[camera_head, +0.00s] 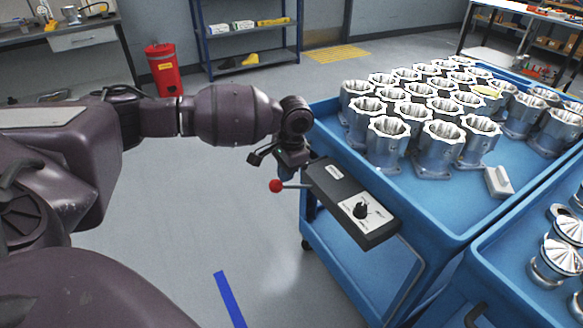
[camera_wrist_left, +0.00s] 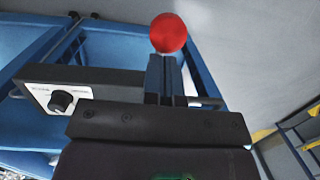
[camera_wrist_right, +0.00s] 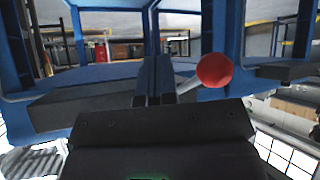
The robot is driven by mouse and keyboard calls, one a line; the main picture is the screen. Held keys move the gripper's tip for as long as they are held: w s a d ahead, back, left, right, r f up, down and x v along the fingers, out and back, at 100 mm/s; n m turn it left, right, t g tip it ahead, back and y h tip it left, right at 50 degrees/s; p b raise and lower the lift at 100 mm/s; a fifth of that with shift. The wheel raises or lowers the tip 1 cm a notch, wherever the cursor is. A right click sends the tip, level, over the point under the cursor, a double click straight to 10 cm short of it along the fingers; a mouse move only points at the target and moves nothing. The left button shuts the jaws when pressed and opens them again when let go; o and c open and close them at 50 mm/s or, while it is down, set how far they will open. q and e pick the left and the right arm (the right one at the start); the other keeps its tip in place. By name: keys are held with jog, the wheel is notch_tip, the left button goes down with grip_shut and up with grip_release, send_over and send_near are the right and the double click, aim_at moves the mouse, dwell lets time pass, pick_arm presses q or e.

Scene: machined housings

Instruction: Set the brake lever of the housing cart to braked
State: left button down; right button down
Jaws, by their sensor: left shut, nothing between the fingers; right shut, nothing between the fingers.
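The housing cart (camera_head: 470,205) is blue and carries rows of silver machined housings (camera_head: 430,145). A black box (camera_head: 340,190) sits on its near left corner. A lever with a red ball end (camera_head: 276,186) sticks out leftward from the box. My left gripper (camera_head: 284,176) is shut and empty, close to the lever.
The box has a white panel with a black knob (camera_head: 361,210); its print is too small to read. A grey block (camera_head: 497,181) lies on the cart top. A second blue cart (camera_head: 500,290) with silver parts stands close at the right.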

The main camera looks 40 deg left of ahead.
jog(key=shift+r, duration=0.1)
dwell(0.3)
